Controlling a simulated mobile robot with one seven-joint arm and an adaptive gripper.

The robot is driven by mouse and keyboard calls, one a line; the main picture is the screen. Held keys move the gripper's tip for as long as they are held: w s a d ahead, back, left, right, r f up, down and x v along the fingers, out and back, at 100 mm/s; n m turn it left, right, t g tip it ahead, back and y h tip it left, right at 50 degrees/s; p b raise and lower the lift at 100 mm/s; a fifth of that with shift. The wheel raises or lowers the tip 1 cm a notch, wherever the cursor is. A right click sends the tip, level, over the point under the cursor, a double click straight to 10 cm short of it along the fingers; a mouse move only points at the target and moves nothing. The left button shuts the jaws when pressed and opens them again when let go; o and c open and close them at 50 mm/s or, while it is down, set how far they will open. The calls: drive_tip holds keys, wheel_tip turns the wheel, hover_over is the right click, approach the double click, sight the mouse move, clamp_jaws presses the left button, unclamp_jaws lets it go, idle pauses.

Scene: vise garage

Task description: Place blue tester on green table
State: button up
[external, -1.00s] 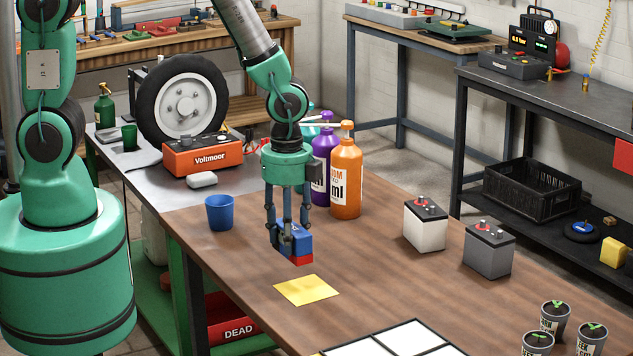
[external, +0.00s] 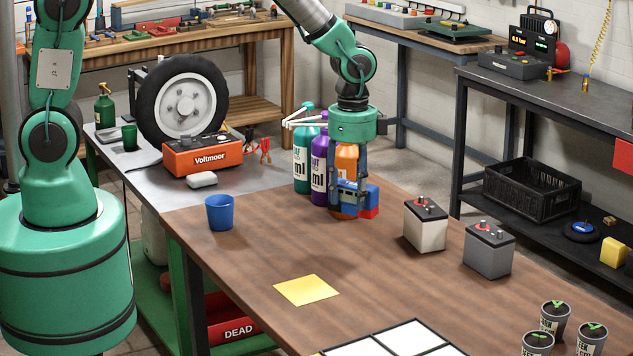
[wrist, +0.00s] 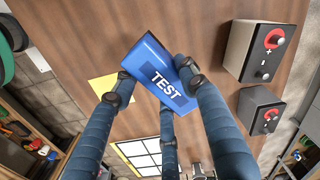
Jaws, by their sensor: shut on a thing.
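The blue tester (external: 372,195) is a blue block with a red end, labelled TEST in the wrist view (wrist: 165,82). My gripper (external: 350,198) is shut on it, with fingers on its sides in the wrist view (wrist: 160,90). The tester is held above the far part of a brown wooden tabletop (external: 275,250), in front of the orange bottle. Part of the tester is hidden by the fingers.
A teal bottle (external: 302,160), a purple bottle (external: 319,170) and an orange bottle (external: 346,160) stand close behind my gripper. Two batteries (external: 425,228) (external: 488,252) stand to the right. A blue cup (external: 219,212) and a yellow sheet (external: 307,290) are on the left. The middle tabletop is clear.

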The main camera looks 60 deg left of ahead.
drive_tip(key=w+a+r+n, duration=0.4)
drive_tip(key=w+a+r, duration=0.1)
drive_tip(key=w, duration=0.3)
drive_tip(key=w+a+r+n, duration=0.4)
drive_tip(key=w+a, duration=0.3)
drive_tip(key=w, duration=0.2)
drive_tip(key=w+a+r+n, duration=0.4)
drive_tip(key=w+a+r, duration=0.2)
drive_tip(key=w, duration=0.3)
drive_tip(key=shift+w+a+r, duration=0.2)
drive_tip(key=shift+a+r, duration=0.15)
drive_tip(key=shift+a, duration=0.1)
drive_tip(key=shift+r, duration=0.1)
